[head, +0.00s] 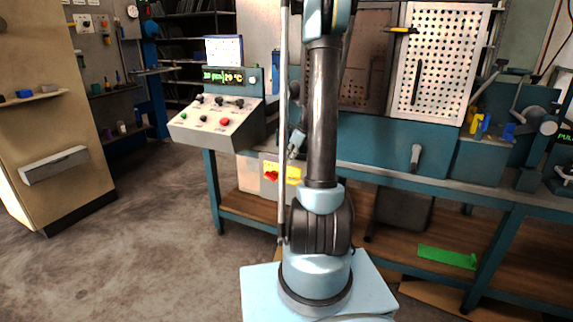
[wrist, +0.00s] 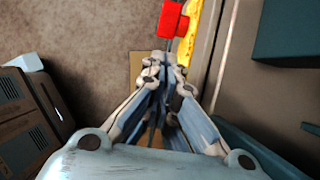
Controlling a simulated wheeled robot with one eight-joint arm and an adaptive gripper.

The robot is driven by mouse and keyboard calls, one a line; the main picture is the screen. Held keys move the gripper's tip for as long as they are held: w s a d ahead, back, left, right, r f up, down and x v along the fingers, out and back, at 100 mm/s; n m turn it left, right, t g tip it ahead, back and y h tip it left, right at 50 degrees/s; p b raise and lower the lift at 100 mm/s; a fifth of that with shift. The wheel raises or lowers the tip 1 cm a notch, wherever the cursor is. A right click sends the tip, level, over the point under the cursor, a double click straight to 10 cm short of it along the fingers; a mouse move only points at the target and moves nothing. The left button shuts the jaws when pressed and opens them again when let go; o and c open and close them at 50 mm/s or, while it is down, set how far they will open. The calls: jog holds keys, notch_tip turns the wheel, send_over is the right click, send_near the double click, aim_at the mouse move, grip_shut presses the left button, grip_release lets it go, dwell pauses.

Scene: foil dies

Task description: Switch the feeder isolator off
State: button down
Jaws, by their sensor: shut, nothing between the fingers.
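The feeder isolator appears to be the red handle (head: 271,176) on a yellow plate (head: 293,174), low on a grey box under the bench in the head view. In the wrist view the red handle (wrist: 173,18) is at the top, with the yellow plate (wrist: 189,38) beside it on the right. My gripper (wrist: 160,59) is shut and empty, its fingertips just below the red handle in the picture. I cannot tell whether they touch it. My arm hides part of the box in the head view.
A sloped control console (head: 216,122) with a green display above it stands on the bench's left end. The grey box (head: 249,178) sits above a wooden lower shelf (head: 247,207). A beige cabinet (head: 50,120) stands far left. The floor between is clear.

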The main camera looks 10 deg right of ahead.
aim_at(271, 177)
jog(key=x, duration=1.2)
jog(key=shift+a+f, duration=0.15)
jog(key=shift+f, duration=0.05)
